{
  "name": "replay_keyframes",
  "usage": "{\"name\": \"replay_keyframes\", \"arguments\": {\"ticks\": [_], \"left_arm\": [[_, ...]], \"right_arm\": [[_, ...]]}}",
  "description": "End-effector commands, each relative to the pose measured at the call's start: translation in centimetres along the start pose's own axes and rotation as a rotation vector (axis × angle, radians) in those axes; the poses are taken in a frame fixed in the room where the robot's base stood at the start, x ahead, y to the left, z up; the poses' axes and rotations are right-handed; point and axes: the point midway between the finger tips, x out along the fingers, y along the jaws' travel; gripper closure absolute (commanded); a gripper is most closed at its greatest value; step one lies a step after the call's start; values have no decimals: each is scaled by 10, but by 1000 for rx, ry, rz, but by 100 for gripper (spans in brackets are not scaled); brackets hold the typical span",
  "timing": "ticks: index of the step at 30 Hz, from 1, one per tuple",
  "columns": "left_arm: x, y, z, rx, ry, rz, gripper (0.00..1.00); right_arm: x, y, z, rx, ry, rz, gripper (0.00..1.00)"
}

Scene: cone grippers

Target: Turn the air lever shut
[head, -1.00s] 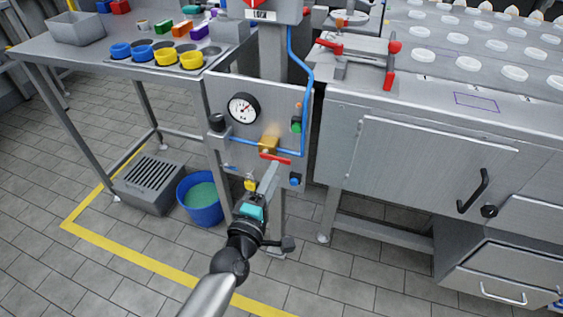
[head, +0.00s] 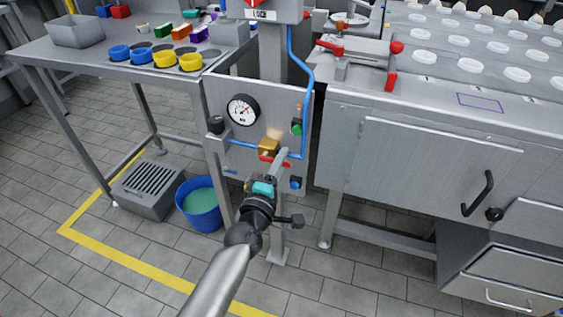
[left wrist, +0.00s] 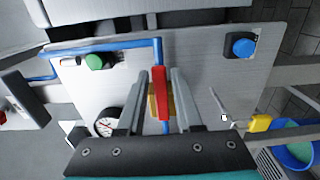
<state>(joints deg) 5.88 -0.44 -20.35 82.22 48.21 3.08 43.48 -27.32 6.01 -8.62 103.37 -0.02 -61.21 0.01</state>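The red air lever (head: 265,157) lies roughly level in the head view, in front of a brass valve body (head: 269,146) on the grey panel. It lies along the line of the blue pipe there. My left gripper (head: 281,157) reaches up to the lever from below and hides part of it. In the left wrist view the red lever (left wrist: 160,92) stands between the two fingers of my left gripper (left wrist: 163,76). The fingers are apart, one on each side, with narrow gaps showing; contact at the tips is unclear. My right gripper is not in view.
The panel also bears a pressure gauge (head: 242,110), a green button (head: 297,128), a blue knob (head: 295,183) and a blue pipe (head: 309,75). A blue bucket (head: 199,222) stands on the floor to the left. A steel cabinet (head: 420,175) stands close on the right.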

Motion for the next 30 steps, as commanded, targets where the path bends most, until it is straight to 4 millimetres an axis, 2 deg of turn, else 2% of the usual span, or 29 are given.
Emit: {"name": "replay_keyframes", "arguments": {"ticks": [1, 9, 23, 30], "left_arm": [[0, 0, 0, 0, 0, 0, 72], [0, 0, 0, 0, 0, 0, 100], [0, -1, 0, 8, 0, -1, 100], [0, -5, 0, 85, 0, -2, 100]], "right_arm": [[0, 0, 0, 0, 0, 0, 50], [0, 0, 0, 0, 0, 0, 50], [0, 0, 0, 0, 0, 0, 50], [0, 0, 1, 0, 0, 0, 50]]}}
